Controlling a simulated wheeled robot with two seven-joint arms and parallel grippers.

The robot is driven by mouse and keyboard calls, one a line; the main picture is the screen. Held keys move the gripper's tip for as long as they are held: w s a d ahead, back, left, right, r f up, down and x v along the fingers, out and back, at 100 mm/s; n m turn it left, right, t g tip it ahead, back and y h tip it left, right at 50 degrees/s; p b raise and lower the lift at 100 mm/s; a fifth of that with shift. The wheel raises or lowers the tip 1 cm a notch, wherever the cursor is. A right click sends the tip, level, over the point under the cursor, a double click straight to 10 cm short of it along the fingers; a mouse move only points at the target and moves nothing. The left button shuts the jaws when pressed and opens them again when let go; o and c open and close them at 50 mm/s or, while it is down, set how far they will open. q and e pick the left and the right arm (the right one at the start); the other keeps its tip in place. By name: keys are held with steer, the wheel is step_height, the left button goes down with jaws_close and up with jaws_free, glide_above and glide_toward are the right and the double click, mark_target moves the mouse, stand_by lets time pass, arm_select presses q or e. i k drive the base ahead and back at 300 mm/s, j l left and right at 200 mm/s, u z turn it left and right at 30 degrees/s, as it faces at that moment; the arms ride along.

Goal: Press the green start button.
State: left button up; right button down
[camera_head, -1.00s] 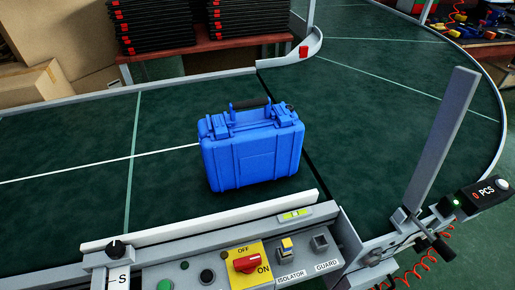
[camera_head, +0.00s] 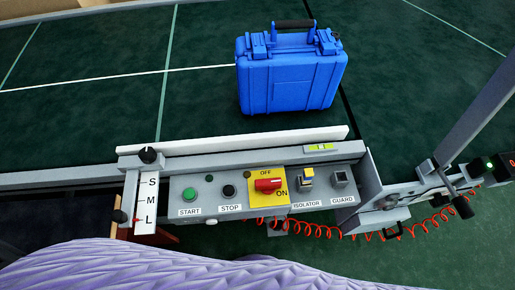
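The green start button (camera_head: 190,194) sits at the left of the grey control panel (camera_head: 209,217), above the label START. A black stop button (camera_head: 228,191) is to its right, labelled STOP. Farther right are a red rotary switch (camera_head: 267,185) on a yellow OFF/ON plate, a yellow-topped isolator switch (camera_head: 307,178) and a guard switch (camera_head: 340,178). Neither of my grippers is in the head view. Nothing covers the start button.
A blue case (camera_head: 290,80) stands on the dark green conveyor (camera_head: 110,105) behind a white rail (camera_head: 235,138). An S-M-L selector (camera_head: 148,195) is left of the panel. A red coiled cable (camera_head: 320,232) hangs below. A grey post (camera_head: 475,115) rises at right.

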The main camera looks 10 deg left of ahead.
mark_target(189, 194)
steer(key=k+j, duration=0.1)
steer(key=k, duration=0.15)
steer(key=u, duration=1)
